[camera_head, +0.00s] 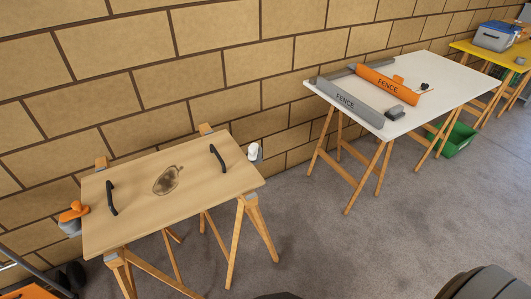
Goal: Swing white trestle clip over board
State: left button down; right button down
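The white trestle clip (254,151) stands at the far right corner of the board (140,215), on a small grey mount. It appears to be beside the board's edge, not lying across its top. The board rests on wooden trestles (252,215) and has two black handles (217,158) and a dark stain. An orange clip (74,210) sits on a grey mount at the board's left edge, also apparently outside it. Neither of my grippers shows in the head view.
A yellow table with a blue-grey box (495,36) stands beyond. A block wall runs behind. The grey floor between the tables is clear.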

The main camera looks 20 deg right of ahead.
aim_at(253, 148)
jog(key=z, duration=0.3)
jog(key=i, duration=0.95)
jog(key=z, duration=0.25)
